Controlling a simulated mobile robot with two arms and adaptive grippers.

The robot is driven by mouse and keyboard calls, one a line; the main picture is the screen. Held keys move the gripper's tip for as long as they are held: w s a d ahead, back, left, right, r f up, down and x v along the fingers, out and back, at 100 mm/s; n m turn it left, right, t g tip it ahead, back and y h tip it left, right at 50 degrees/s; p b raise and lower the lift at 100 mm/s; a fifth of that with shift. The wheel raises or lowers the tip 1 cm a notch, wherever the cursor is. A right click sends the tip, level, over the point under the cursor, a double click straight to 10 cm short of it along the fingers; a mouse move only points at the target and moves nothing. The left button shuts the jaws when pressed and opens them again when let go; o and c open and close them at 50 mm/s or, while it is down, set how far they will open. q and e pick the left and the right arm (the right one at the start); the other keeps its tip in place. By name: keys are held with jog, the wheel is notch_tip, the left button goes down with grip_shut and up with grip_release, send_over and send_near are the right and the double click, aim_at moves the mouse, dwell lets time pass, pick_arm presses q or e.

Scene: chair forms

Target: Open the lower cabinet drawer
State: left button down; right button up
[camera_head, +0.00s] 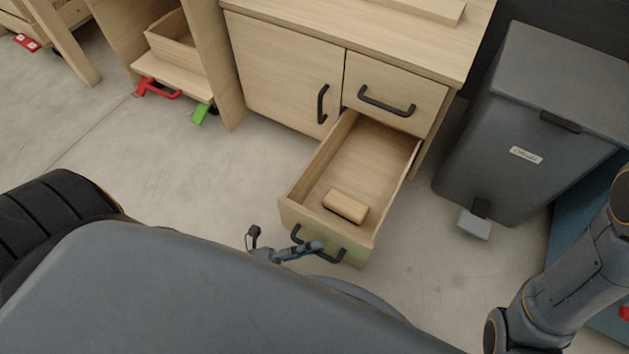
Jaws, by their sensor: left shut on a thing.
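The lower cabinet drawer (300,207) is pulled far out of the wooden cabinet (285,75). A small wooden block (345,206) lies inside it near the front. The drawer's black handle (335,256) is on its front panel. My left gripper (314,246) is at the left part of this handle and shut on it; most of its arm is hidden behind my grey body. The upper drawer (394,96) is closed, with its own black handle. My right arm shows at the lower right, but its gripper is not in view.
A grey pedal bin (530,120) stands to the right of the cabinet. A wooden shelf unit (178,60) with red and green clamp-like items is at the upper left. The floor left of the open drawer is clear.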

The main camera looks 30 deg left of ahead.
pick_arm(q)
jog(key=shift+s, duration=0.1)
jog(key=c, duration=1.4)
grip_release()
jog(key=shift+o, duration=0.2)
jog(key=v, duration=1.2)
